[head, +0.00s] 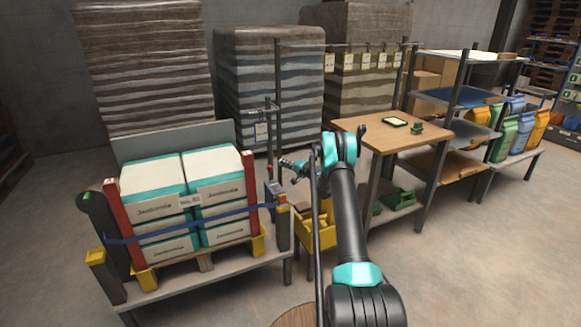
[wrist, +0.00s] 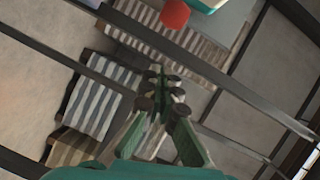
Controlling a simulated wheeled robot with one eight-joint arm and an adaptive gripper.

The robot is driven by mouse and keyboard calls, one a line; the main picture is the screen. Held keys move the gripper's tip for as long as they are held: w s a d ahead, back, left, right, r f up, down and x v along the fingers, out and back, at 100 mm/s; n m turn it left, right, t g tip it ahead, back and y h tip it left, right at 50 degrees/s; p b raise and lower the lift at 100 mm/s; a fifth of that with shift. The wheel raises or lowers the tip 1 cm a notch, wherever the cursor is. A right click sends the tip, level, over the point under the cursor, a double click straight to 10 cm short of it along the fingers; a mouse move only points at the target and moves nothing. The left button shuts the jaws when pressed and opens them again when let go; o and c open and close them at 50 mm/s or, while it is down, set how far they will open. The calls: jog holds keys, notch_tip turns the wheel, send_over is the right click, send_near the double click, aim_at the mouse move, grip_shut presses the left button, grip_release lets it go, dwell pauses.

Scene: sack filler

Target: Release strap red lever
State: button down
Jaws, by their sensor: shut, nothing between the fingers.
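A blue strap (head: 190,222) runs across the front of white and teal sacks (head: 215,180) stacked on a pallet. It ends at a dark post unit (head: 277,193) on the right, which has a small reddish part near its top; I cannot make out the lever's shape. My gripper (head: 287,164) is above and slightly right of that unit, apart from it. In the wrist view, my gripper (wrist: 163,88) is shut and empty, its fingers together. A red rounded piece (wrist: 175,13) shows beyond it at the top edge; I cannot tell whether it is the lever.
Red uprights (head: 117,222) flank the sacks. A thin dark pole stands close to my arm. A yellow bin (head: 318,236) is below the gripper. A wooden table (head: 375,132) with green items stands to the right. Wrapped stacks (head: 268,85) stand behind. Floor at the front right is clear.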

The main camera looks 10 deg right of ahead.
aim_at(270, 174)
jog(key=shift+s+a+f, duration=0.25)
jog(key=shift+s+a, duration=0.2)
jog(key=shift+a, duration=0.35)
jog(key=shift+s+a+f, duration=0.25)
jog(key=shift+s+a, duration=0.2)
jog(key=shift+a, duration=0.35)
jog(key=shift+a+r+n+h, duration=0.1)
jog(key=shift+a+n+h, duration=0.15)
jog(key=shift+n+h, duration=0.05)
jog(key=shift+s+a+r, duration=0.1)
jog(key=shift+s+a, duration=0.05)
jog(key=shift+a, duration=0.05)
jog(key=shift+a+r+n, duration=0.1)
jog(key=shift+a+n, duration=0.25)
jog(key=shift+n, duration=0.15)
jog(key=shift+s+a+r+n+g+h, duration=0.1)
jog(key=shift+s+a+n+g+h, duration=0.1)
jog(key=shift+a+n+h, duration=0.3)
jog(key=shift+s+a+r+n+g+h, duration=0.1)
jog(key=shift+s+a+n+h, duration=0.15)
jog(key=shift+a+n, duration=0.4)
jog(key=shift+s+a+f+n+h, duration=0.15)
jog(key=shift+a+n+h, duration=0.3)
jog(key=shift+a+n, duration=0.3)
jog(key=shift+s+a+f, duration=0.15)
jog(key=shift+a+f, duration=0.05)
jog(key=shift+a, duration=0.4)
